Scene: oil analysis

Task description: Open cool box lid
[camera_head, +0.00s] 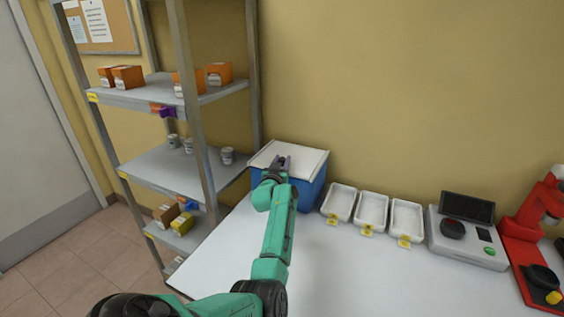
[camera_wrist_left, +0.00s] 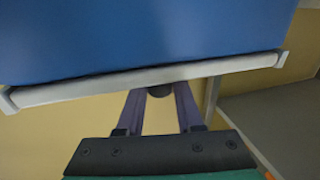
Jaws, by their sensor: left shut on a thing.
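The cool box (camera_head: 311,194) is blue with a white lid (camera_head: 310,158) and stands at the back left of the white table. The lid looks down on the box; a small gap cannot be ruled out. My left gripper (camera_head: 283,162) is at the box's front side, its fingertips in front of the lid. My right gripper is not in view.
Several white trays (camera_head: 340,202) with yellow tags stand right of the box. A grey device (camera_head: 465,240) and a red instrument (camera_head: 525,225) are farther right. A metal shelf rack (camera_head: 195,110) with orange boxes and cans stands close on the left. The table front is clear.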

